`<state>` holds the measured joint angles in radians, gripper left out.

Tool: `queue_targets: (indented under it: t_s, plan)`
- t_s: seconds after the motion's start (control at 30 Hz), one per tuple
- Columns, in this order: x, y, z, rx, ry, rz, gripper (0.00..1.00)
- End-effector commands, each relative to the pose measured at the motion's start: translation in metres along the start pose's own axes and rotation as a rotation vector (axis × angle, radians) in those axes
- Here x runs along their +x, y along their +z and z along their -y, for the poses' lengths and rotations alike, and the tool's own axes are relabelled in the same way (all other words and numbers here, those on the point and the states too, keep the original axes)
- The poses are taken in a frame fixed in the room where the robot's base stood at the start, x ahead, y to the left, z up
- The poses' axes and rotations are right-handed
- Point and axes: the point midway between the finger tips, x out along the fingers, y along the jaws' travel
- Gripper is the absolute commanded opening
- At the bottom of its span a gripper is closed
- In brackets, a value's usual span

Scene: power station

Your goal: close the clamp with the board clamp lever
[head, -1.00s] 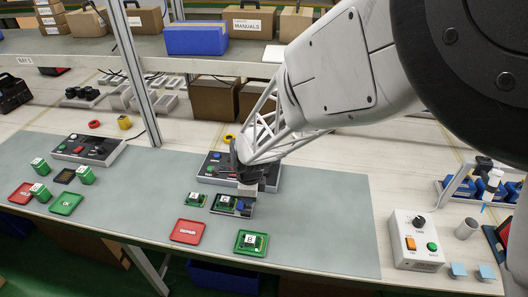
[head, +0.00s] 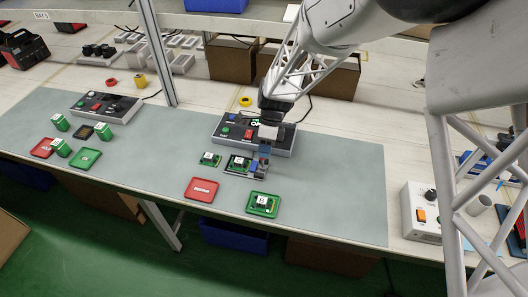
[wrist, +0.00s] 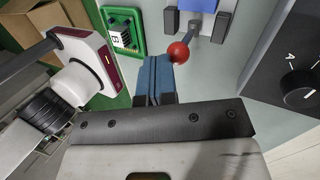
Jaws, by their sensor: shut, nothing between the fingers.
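The board fixture (head: 229,170) holds a green board (head: 239,162) and lies on the grey-green mat in front of the test box. In the wrist view, the clamp shows a blue block (wrist: 198,5) and a lever with a red ball knob (wrist: 178,52). My gripper (head: 264,155) is shut and empty at the right end of the fixture. Its blue fingertips (wrist: 153,63) are just left of the red knob in the wrist view; I cannot tell whether they touch it. The clamp is partly hidden by my gripper in the head view, and its position is unclear.
The test box (head: 228,130) stands just behind; its dial (wrist: 300,88) shows at right in the wrist view. A loose board (head: 210,159) lies left of the fixture. A red tray (head: 201,189) and a green tray (head: 263,205) with a board lie in front. Mat to the right is clear.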

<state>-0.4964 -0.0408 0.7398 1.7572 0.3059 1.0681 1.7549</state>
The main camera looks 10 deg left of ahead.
Motion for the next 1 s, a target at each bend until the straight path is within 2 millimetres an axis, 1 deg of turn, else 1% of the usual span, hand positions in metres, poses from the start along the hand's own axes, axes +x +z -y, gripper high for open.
queue_targets:
  t_s: [0.2,0.53,0.77,1.0]
  plan:
    - [-0.0011,-0.0004,0.0049,0.008,0.095,0.012,0.0]
    - [-0.005,-0.001,0.0113,0.006,0.088,0.011,0.0]
    - [-0.0049,-0.0009,0.0108,0.006,0.088,0.011,0.0]
    - [-0.009,-0.0004,0.0089,0.006,0.087,0.011,0.0]
